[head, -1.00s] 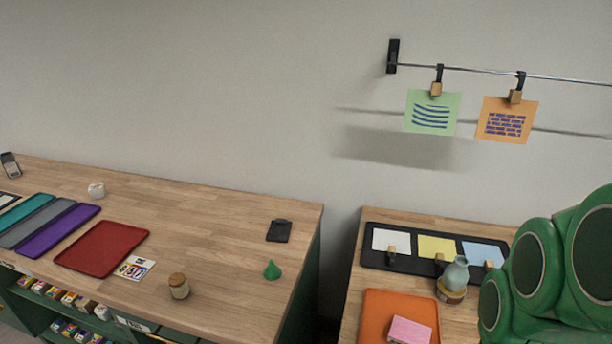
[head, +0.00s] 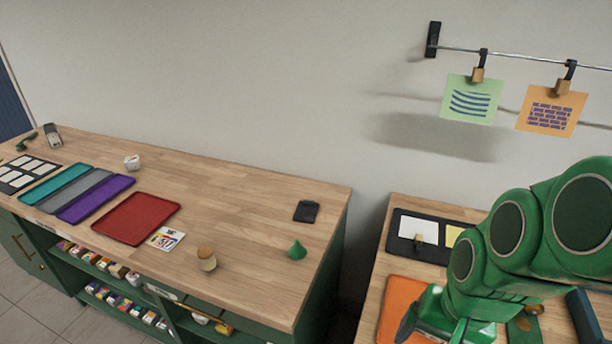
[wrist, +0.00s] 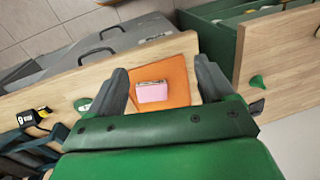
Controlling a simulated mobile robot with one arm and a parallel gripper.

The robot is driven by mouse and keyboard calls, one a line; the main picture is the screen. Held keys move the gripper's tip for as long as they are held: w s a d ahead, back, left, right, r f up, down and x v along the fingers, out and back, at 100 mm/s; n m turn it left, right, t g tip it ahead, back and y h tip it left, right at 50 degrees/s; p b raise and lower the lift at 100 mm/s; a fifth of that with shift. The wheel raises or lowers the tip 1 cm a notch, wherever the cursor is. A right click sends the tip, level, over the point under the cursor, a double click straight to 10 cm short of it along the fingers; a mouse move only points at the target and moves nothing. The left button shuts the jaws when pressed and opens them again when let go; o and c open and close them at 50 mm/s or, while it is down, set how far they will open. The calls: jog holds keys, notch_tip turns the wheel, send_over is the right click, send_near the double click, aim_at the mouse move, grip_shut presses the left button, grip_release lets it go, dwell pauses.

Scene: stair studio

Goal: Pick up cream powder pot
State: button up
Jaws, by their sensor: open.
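A small cream pot with a brown cork-like lid (head: 207,259) stands upright near the front edge of the left wooden counter in the head view; it looks like the cream powder pot. I do not make it out in the wrist view. My gripper (wrist: 162,76) is open and empty, its two fingers spread. It hangs over the right-hand counter, above an orange tray (wrist: 176,72) with a pink block (wrist: 152,92), well to the right of the pot. In the head view my gripper (head: 434,331) is partly cut off by the lower edge.
A green cone (head: 297,250) and a black pad (head: 306,211) lie right of the pot. A red tray (head: 136,218), a patterned card (head: 165,239) and a white cup (head: 132,162) are to its left. A gap separates the counters.

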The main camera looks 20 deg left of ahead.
jog(key=w+a+m+t+y, duration=0.1)
jog(key=w+a, duration=0.2)
jog(key=a, duration=0.3)
jog(key=w+a+f+m+y, duration=0.1)
jog(key=w+a+y, duration=0.15)
jog(key=a, duration=0.35)
jog(key=w+a+m+t+y, duration=0.1)
jog(key=w+a, duration=0.2)
jog(key=a, duration=0.3)
jog(key=m+t+y, duration=0.4)
jog(key=m+t, duration=0.2)
jog(key=m, duration=1.3)
send_over(207, 263)
jog(key=s+d, duration=0.2)
jog(key=d, duration=0.2)
notch_tip(207, 263, down, 12)
jog(key=f+m, duration=0.1)
jog(key=f+m+t, duration=0.1)
jog(key=s+f+m, duration=0.1)
jog(key=shift+a+f+m+h, duration=0.15)
jog(key=shift+f+m+h, duration=0.2)
jog(key=shift+f+m, duration=0.05)
jog(key=shift+f+t, duration=0.3)
jog(key=shift+f+m, duration=0.25)
jog(key=shift+m, duration=0.15)
jog(key=shift+x, duration=1.9)
jog(key=shift+a+x, duration=0.2)
jog(key=shift+x, duration=1.8)
jog(key=shift+s+r, duration=0.1)
jog(key=shift+s, duration=0.05)
